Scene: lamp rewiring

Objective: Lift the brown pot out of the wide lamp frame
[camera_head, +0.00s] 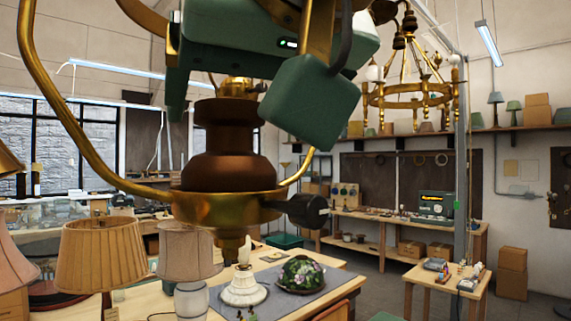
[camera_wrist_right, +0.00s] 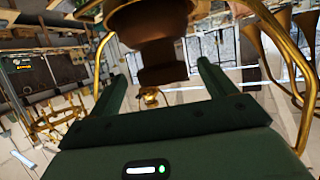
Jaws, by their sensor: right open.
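The brown pot (camera_head: 232,150) sits upright in the brass ring of the wide lamp frame (camera_head: 228,207), its narrower neck and top rising above the ring. Curved brass arms of the frame run up on both sides, and a dark knob (camera_head: 308,210) sticks out at the ring's right. My right gripper (camera_head: 240,122) is above the pot, its green fingers open. In the right wrist view the open fingers (camera_wrist_right: 161,72) lie either side of the pot (camera_wrist_right: 162,58), with gaps showing. I cannot tell exactly how deep the fingers reach. My left gripper is not in view.
Below is a workbench with a grey mat (camera_head: 330,275), a white lamp base (camera_head: 243,288) and a floral shade (camera_head: 300,274). Pleated shades (camera_head: 100,255) stand at lower left. A brass chandelier (camera_head: 410,95) hangs at upper right. The frame's curved arms flank the gripper closely.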

